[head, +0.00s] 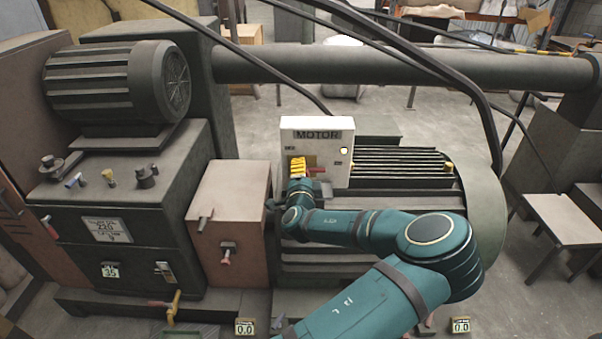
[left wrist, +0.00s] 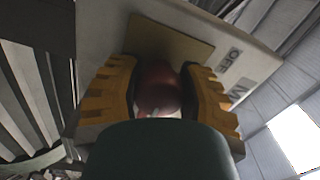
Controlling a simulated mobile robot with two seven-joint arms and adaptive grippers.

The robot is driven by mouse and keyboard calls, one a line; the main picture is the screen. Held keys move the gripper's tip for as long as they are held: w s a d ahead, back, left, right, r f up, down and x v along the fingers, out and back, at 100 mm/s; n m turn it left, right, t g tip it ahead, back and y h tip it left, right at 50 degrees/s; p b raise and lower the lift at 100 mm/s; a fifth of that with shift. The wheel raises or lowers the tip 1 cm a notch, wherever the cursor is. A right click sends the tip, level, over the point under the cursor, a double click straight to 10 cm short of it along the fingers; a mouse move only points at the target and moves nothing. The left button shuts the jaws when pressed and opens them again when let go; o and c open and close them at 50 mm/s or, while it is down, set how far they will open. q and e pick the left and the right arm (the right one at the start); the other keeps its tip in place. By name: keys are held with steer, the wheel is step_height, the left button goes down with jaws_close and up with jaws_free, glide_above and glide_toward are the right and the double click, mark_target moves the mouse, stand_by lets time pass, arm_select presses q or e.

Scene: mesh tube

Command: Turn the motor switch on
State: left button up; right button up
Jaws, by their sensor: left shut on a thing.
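The white motor box (head: 335,130), labelled MOTOR, stands upright on the machine in the middle of the head view. The red motor switch (head: 317,170) sits low on its front, over a yellowish plate. My left gripper (head: 298,166), with yellow fingers, is at the switch, in front of the box. In the left wrist view my left gripper (left wrist: 160,75) is shut on the red switch (left wrist: 157,90), one finger on each side. An OFF label shows on the box (left wrist: 262,68) beside the right finger. The switch's exact position is hard to read. My right gripper is not in view.
A brown cabinet (head: 230,205) and a dark cabinet (head: 110,220) with small switches stand at left.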

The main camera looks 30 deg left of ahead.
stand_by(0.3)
arm_select(q)
steer(key=o, duration=1.2)
steer(key=v, duration=1.2)
steer(key=shift+f, duration=0.1)
